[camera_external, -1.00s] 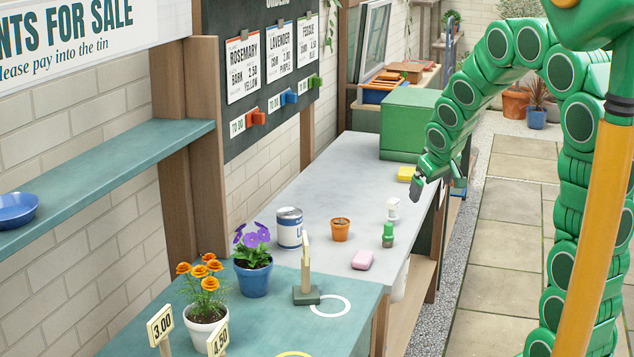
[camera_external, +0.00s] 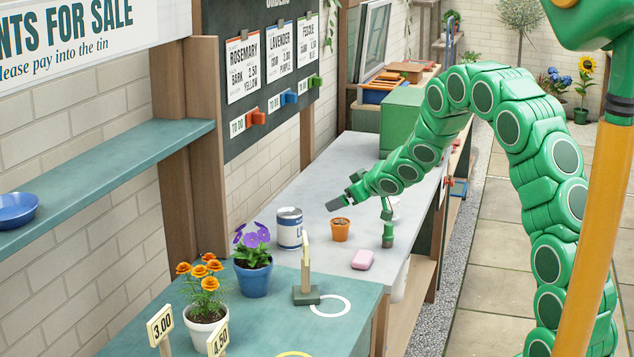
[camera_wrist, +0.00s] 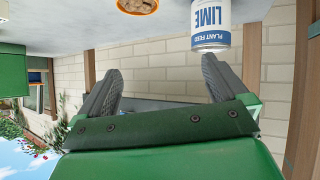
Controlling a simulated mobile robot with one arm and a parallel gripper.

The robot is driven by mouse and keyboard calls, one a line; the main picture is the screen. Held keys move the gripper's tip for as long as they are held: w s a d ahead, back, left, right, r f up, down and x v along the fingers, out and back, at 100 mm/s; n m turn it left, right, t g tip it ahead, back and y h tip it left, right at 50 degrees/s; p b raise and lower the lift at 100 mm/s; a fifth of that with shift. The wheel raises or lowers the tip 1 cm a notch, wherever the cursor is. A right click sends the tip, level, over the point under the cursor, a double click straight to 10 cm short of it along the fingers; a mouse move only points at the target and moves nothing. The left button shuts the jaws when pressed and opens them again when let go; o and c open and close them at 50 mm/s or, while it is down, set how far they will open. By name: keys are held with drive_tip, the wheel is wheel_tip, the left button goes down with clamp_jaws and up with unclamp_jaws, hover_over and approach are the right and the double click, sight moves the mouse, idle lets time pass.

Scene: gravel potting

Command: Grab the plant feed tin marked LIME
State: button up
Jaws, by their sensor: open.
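The plant feed tin (camera_external: 289,228) is a white and blue can standing upright on the grey bench beside the purple flower pot. In the wrist view, which is upside down, the tin (camera_wrist: 210,25) shows its LIME label at the top edge, partly cut off. My gripper (camera_external: 343,203) is above the bench, right of the tin and apart from it, over the area behind the small terracotta pot (camera_external: 340,230). In the wrist view my gripper (camera_wrist: 160,70) has its fingers spread with nothing between them.
The purple-flowered blue pot (camera_external: 253,277) and a small stand (camera_external: 306,294) are in front of the tin. A green box (camera_external: 401,120) sits behind my arm.

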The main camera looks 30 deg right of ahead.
sight(301, 224)
drive_tip(key=w+a+f+y, duration=0.1)
drive_tip(key=a+f, duration=0.1)
drive_tip(key=a, duration=0.1)
drive_tip(key=w+a+f+n+y, duration=0.1)
drive_tip(key=a+f+y, duration=0.1)
drive_tip(key=a, duration=0.1)
drive_tip(key=a+f+n+y, duration=0.1)
drive_tip(key=a+f+y, duration=0.1)
drive_tip(key=a+f, duration=0.1)
drive_tip(key=shift+w+a, duration=0.1)
drive_tip(key=shift+w, duration=0.3)
drive_tip(key=shift+x, duration=0.95)
drive_tip(key=shift+w+a+f, duration=0.2)
drive_tip(key=shift+w, duration=0.25)
drive_tip(key=shift+w+a+f, duration=0.15)
drive_tip(key=shift+w+f, duration=0.1)
drive_tip(key=shift+w, duration=0.2)
drive_tip(key=shift+x, duration=1.8)
drive_tip(key=shift+d, duration=0.1)
drive_tip(key=shift+c, duration=0.5)
drive_tip(key=c, duration=1.1)
drive_tip(key=shift+r, duration=0.1)
